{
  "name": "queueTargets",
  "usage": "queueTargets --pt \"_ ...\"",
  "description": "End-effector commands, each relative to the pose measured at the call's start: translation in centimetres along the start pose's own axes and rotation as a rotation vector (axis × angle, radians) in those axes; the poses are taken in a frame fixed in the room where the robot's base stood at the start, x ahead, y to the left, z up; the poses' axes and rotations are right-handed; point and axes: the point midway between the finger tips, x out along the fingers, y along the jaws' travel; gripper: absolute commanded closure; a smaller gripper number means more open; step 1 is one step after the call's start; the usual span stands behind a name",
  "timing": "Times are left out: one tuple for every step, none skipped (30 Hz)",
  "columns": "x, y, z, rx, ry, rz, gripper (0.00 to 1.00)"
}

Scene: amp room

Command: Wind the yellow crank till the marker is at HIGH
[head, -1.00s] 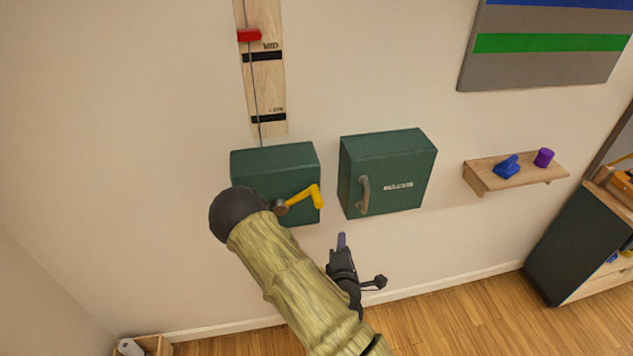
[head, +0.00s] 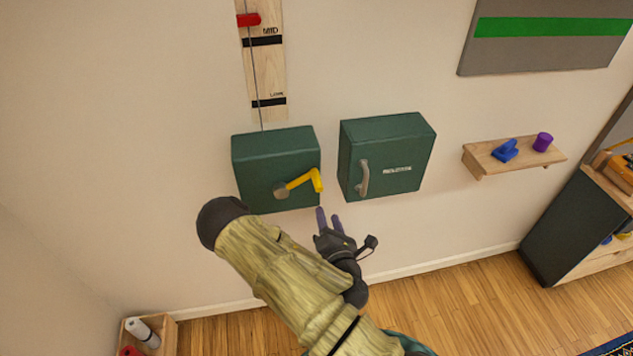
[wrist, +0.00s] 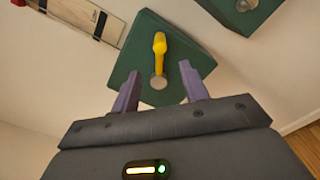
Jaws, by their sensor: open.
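The yellow crank (head: 304,181) sticks out from the front of a green box (head: 262,153) on the wall, its arm pointing right and its handle bent down at the end. The red marker (head: 249,20) is on the wooden scale board (head: 267,75), a little above the MID line. HIGH is out of view. My gripper (head: 329,216) is open and empty, just below and right of the crank handle, apart from it. In the wrist view the crank (wrist: 159,48) shows ahead, between and beyond the two purple fingers (wrist: 160,90).
A second green box (head: 388,157) with a handle (head: 363,177) is mounted to the right. Further right is a small shelf (head: 513,160) with a blue item and a purple cylinder. A wooden crate (head: 163,330) stands on the floor at lower left. The wall below the boxes is clear.

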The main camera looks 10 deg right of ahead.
Motion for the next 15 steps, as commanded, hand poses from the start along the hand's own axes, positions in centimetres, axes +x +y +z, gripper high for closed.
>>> queueTargets --pt "0.6 -0.3 -0.3 0.003 -0.003 0.003 0.55" --pt "1.0 -0.3 -0.2 0.002 -0.004 0.003 0.55" --pt "1.2 -0.3 -0.4 0.001 -0.001 0.003 0.55" --pt "1.3 -0.3 -0.4 0.0 -0.001 0.002 0.55" --pt "1.5 -0.3 -0.4 0.0 -0.001 0.003 0.55" --pt "1.7 -0.3 -0.4 0.001 -0.001 0.004 0.55" --pt "1.8 -0.2 -0.4 0.001 -0.001 0.004 0.55" --pt "1.9 -0.3 -0.4 0.001 -0.001 0.004 0.55" --pt "2.1 -0.2 -0.4 0.002 -0.001 0.004 0.55" --pt "2.2 -0.2 -0.4 0.002 -0.001 0.005 0.55" --pt "2.3 -0.2 -0.5 0.002 -0.001 0.005 0.55" --pt "2.5 -0.2 -0.5 0.001 0.0 0.005 0.55" --pt "2.6 -0.2 -0.5 0.001 -0.001 0.005 0.55" --pt "2.7 -0.2 -0.5 0.001 -0.001 0.006 0.55" --pt "2.9 -0.2 -0.5 0.001 0.0 0.006 0.55"
